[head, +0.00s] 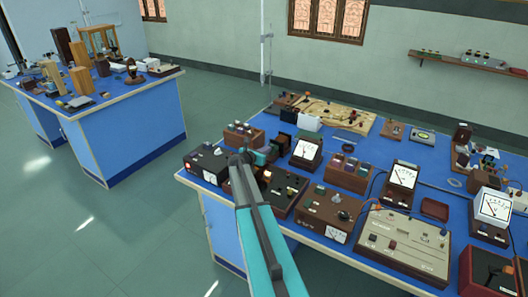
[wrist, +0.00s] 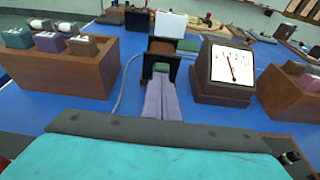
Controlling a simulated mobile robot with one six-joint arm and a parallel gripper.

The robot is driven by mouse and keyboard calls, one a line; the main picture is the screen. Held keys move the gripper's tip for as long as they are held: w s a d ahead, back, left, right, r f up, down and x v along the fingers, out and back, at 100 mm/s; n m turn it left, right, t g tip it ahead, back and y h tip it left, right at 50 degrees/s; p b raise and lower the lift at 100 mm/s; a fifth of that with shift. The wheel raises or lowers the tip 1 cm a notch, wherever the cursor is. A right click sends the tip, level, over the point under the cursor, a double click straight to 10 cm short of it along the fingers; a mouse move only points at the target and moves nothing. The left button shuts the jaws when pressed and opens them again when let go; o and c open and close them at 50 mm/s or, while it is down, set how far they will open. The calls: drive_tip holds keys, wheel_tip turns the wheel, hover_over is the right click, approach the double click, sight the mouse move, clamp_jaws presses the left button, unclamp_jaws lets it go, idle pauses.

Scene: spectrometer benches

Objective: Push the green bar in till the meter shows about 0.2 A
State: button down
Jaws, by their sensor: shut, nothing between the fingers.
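My gripper (wrist: 161,88) is shut and empty, its two pale fingers side by side. In the head view it shows at the end of my teal arm (head: 262,152), low over the blue bench. Straight ahead of the fingertips stands a dark upright frame (wrist: 174,70) with a small green piece (wrist: 161,67) in its opening, which looks like the end of the green bar. The fingertips hide part of it, and I cannot tell whether they touch. The meter (wrist: 232,66) is just right of it, its red needle near mid-scale; the numbers are unreadable. The meter also shows in the head view (head: 306,150).
A wooden rack of coloured blocks (wrist: 60,72) stands left of my fingers, and another wooden rack (wrist: 287,92) right of the meter. A white box (wrist: 171,25) stands behind the frame. A grey cable (wrist: 122,85) lies left of the fingers. Blue bench top is bare between.

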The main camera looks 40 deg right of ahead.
drive_tip(key=shift+d, duration=0.25)
drive_tip(key=shift+r+x, duration=0.15)
drive_tip(key=shift+x, duration=0.6)
drive_tip(key=shift+r+x, duration=0.15)
drive_tip(key=shift+x, duration=0.55)
drive_tip(key=shift+r, duration=0.1)
drive_tip(key=shift+s+a+b, duration=0.15)
drive_tip(key=shift+a+b, duration=0.25)
drive_tip(key=shift+a, duration=0.3)
drive_tip(key=b+v, duration=0.1)
drive_tip(key=v, duration=0.2)
drive_tip(key=b+v, duration=0.1)
drive_tip(key=v, duration=0.3)
drive_tip(key=b+v, duration=0.1)
drive_tip(key=v, duration=0.2)
drive_tip(key=shift+s+a+f, duration=0.1)
drive_tip(key=shift+a+f, duration=0.2)
drive_tip(key=shift+b+v, duration=0.35)
drive_tip(key=shift+v, duration=0.65)
drive_tip(key=shift+r, duration=0.15)
